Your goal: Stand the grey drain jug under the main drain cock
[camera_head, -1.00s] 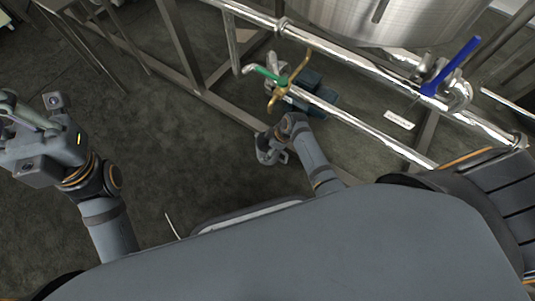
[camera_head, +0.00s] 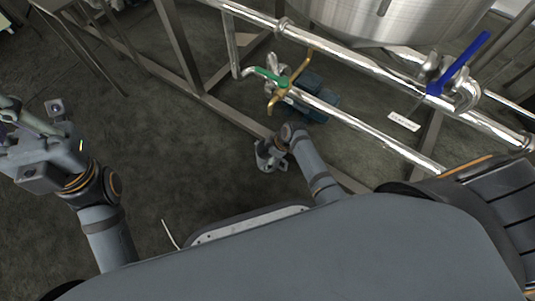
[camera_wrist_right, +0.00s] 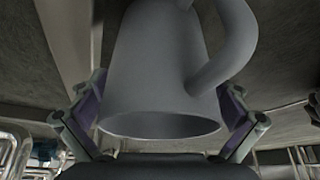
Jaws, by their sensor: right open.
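The grey drain jug (camera_wrist_right: 160,70) fills the middle of the right wrist view, with its round mouth toward the bottom of the picture and its handle at the right. My right gripper (camera_wrist_right: 160,118) is open, with one finger on each side of the jug. In the head view my right gripper (camera_head: 268,155) is low beside the pipe frame, and I cannot make out the jug there. A brass cock with a green handle (camera_head: 270,75) and a blue-handled valve (camera_head: 458,65) sit on the pipes; I cannot tell which is the main drain cock. My left gripper (camera_head: 40,140) is at the left edge, its fingers unclear.
A steel tank (camera_head: 390,18) stands at the top, above shiny pipes (camera_head: 350,116) and a frame with legs (camera_head: 178,45). A dark blue motor-like body (camera_head: 318,97) lies behind the brass cock. A white label (camera_head: 403,121) shows near the pipes.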

